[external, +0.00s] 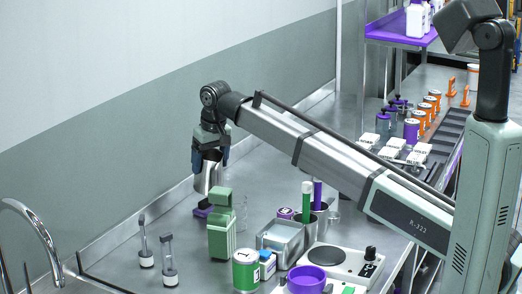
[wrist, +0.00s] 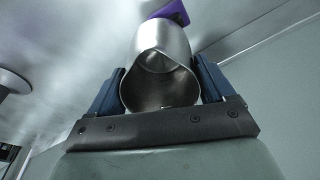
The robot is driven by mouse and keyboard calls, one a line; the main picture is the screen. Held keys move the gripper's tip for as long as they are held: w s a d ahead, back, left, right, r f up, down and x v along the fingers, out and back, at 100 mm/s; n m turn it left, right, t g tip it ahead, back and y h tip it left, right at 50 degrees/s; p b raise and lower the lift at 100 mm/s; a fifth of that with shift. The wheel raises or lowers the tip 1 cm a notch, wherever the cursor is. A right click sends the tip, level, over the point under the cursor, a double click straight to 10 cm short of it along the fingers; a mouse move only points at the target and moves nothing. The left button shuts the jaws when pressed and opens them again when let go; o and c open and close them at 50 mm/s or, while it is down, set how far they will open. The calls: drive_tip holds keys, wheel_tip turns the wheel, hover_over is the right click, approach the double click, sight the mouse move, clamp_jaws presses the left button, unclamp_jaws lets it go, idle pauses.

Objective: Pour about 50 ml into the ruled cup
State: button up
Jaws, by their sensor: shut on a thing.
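My gripper (external: 210,158) is shut on a steel jug (external: 207,180), above the back left of the steel counter. The jug hangs below the blue fingers, roughly upright. In the wrist view, the jug (wrist: 162,75) sits between both fingers of the gripper (wrist: 162,90), with its open, lipped mouth facing the camera; no liquid can be made out inside. A purple piece (wrist: 172,13) shows beyond the jug's far end; I cannot tell if they touch. A clear vessel (external: 240,212) stands behind the green dispenser, partly hidden; I cannot tell whether it is the ruled cup.
A green dispenser (external: 221,225) stands close to the right of the jug. A steel tray (external: 281,239), green can (external: 246,270) and purple bowl (external: 306,279) stand nearer the front. Two small stemmed holders (external: 169,265) are front left, by the tap (external: 30,222). The wall is close behind.

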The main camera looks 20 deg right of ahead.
sight(218, 172)
drive_tip(key=shift+s+d+t+y, duration=0.15)
drive_tip(key=shift+s+d+t, duration=0.05)
drive_tip(key=shift+s+t, duration=0.3)
drive_tip(key=shift+s+d+t+y, duration=0.15)
drive_tip(key=shift+s+d+t, duration=0.05)
drive_tip(key=shift+s+t, duration=0.3)
drive_tip(key=shift+s+d+t+y, duration=0.25)
drive_tip(key=shift+s+t+y, duration=0.05)
drive_tip(key=shift+s+t, duration=0.55)
drive_tip(key=shift+s+d+f+t, duration=0.15)
drive_tip(key=shift+s+f+t, duration=0.3)
drive_tip(key=shift+t, duration=0.1)
drive_tip(key=shift+s+d+f+t+y, duration=0.1)
drive_tip(key=shift+s+f+t+y, duration=0.35)
drive_tip(key=shift+t, duration=0.45)
drive_tip(key=shift+r+t+y, duration=0.35)
drive_tip(key=shift+r+t, duration=0.1)
drive_tip(key=shift+t, duration=0.45)
drive_tip(key=shift+s+f+t+y, duration=0.15)
drive_tip(key=shift+f+t+y, duration=0.25)
drive_tip(key=shift+t, duration=0.5)
drive_tip(key=shift+s+d+r+t, duration=0.1)
drive_tip(key=shift+s+r+t, duration=0.1)
drive_tip(key=shift+t, duration=0.4)
drive_tip(key=shift+s, duration=0.1)
